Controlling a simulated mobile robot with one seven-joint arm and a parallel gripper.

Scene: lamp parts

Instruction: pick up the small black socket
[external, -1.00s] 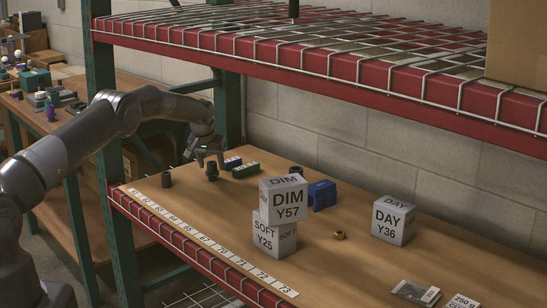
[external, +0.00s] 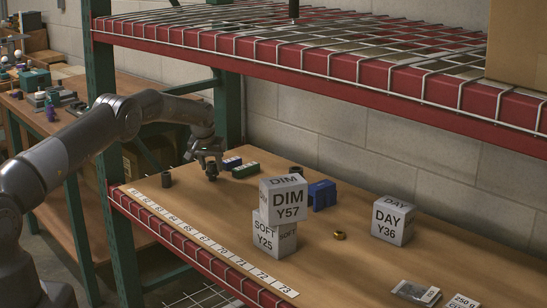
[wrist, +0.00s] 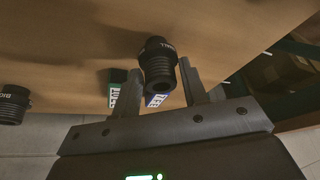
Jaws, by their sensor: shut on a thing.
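A small black socket (external: 211,174) stands near the left end of the wooden shelf board. In the wrist view this ribbed black socket (wrist: 158,64) is between the two fingers. My gripper (external: 208,165) is down over it and shut on it; the fingers partly hide it in the external view. The gripper also shows in the wrist view (wrist: 161,80). I cannot tell whether the socket is clear of the board.
A green block (external: 246,171) and a small blue block (external: 232,163) lie just right of my gripper. Stacked DIM (external: 290,205) and SOFT (external: 266,237) cubes stand farther right, with a larger blue part (external: 322,195) behind. A red-edged upper shelf (external: 330,65) hangs above.

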